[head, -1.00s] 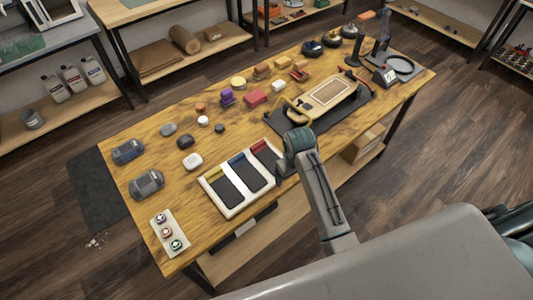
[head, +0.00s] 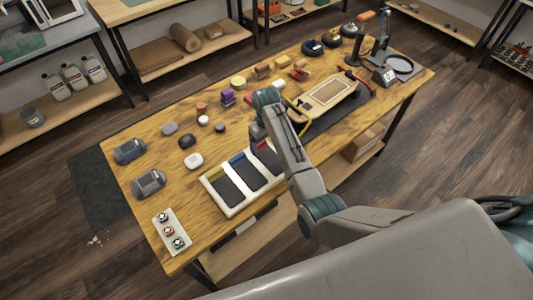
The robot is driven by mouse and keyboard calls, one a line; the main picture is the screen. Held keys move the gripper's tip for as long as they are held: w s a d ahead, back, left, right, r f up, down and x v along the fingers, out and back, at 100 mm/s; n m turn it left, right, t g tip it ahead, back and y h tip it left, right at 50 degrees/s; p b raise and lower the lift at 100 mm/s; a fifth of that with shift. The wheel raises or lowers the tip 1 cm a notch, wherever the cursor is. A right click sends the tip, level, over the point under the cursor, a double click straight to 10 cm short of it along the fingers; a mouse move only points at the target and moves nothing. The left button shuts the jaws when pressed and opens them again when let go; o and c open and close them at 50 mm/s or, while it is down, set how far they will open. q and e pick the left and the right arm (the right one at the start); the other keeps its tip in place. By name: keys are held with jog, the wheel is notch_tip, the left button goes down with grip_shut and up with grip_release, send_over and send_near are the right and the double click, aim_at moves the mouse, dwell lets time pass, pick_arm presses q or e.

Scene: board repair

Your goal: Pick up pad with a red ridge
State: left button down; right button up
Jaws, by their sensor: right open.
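A white tray (head: 216,204) on the wooden table holds dark panels topped by yellow, blue and red strips. The red-topped panel (head: 268,154) is at its right end and partly hidden by my right arm. Which of these is the pad with a red ridge I cannot tell for sure. My right gripper (head: 256,137) is open, appears empty, and hangs just behind the red-topped end of the tray. Its fingertips are hard to make out. My left gripper is out of view.
A skateboard-like board (head: 328,92) lies on a dark mat right of my arm. Small blocks and stones, including a purple block (head: 227,97), are scattered behind the tray. A button panel (head: 172,231) is at the front left.

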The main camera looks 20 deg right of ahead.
aim_at(267, 155)
jog(key=shift+f, duration=0.3)
notch_tip(267, 155, down, 3)
jog(key=shift+f+p, duration=0.2)
jog(key=shift+p, duration=0.65)
jog(key=shift+f, duration=0.55)
jog(key=c, duration=1.1)
jog(key=shift+o, duration=0.2)
jog(key=shift+r, duration=0.2)
